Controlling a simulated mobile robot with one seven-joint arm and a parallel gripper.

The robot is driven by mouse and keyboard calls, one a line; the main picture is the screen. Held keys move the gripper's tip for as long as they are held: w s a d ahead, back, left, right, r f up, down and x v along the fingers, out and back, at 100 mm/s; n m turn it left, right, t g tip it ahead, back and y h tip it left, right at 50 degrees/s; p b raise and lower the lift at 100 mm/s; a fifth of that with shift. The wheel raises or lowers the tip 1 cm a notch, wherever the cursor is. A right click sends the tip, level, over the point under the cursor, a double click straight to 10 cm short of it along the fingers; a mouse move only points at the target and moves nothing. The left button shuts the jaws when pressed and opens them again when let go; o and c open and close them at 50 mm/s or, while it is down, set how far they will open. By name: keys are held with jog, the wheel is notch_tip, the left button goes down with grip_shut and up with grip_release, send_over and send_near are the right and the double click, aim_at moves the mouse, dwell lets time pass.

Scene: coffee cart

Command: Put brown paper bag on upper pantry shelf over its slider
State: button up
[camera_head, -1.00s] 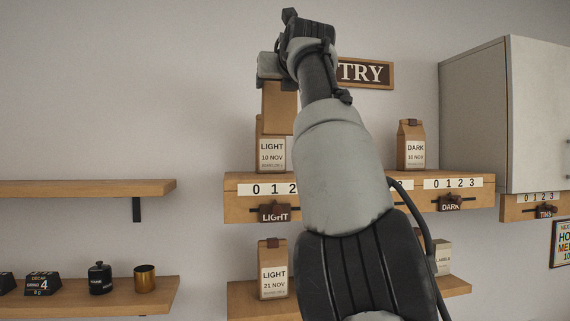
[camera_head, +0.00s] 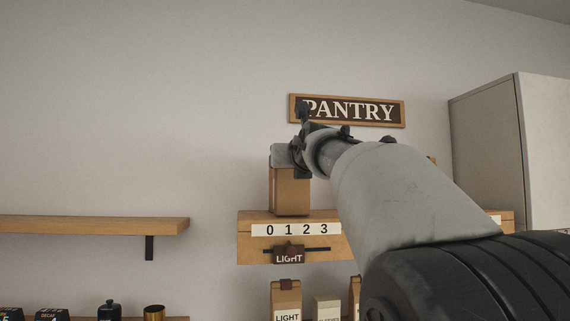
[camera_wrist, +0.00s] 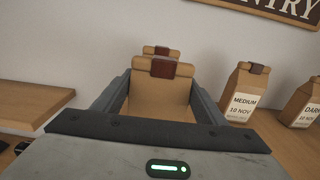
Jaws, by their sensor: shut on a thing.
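My gripper (camera_head: 291,165) is shut on a plain brown paper bag (camera_head: 289,195) with a dark red clip, seen best in the wrist view (camera_wrist: 160,95). The bag is upright over the left end of the upper pantry shelf (camera_head: 245,228), above the LIGHT slider (camera_head: 289,254). Its base appears at shelf-top level; I cannot tell whether it touches. The slider's tag hangs under about 1 on the 0–3 scale. Another clipped bag (camera_wrist: 158,50) stands right behind the held one, mostly hidden.
A MEDIUM bag (camera_wrist: 243,92) and a DARK bag (camera_wrist: 303,103) stand farther right on the shelf. The PANTRY sign (camera_head: 350,110) hangs above. A lower shelf holds a LIGHT bag (camera_head: 286,303). A separate wooden shelf (camera_head: 90,226) is at left, a cabinet (camera_head: 490,150) at right.

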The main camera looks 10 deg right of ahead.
jog(key=shift+f, duration=0.15)
jog(key=o, duration=1.8)
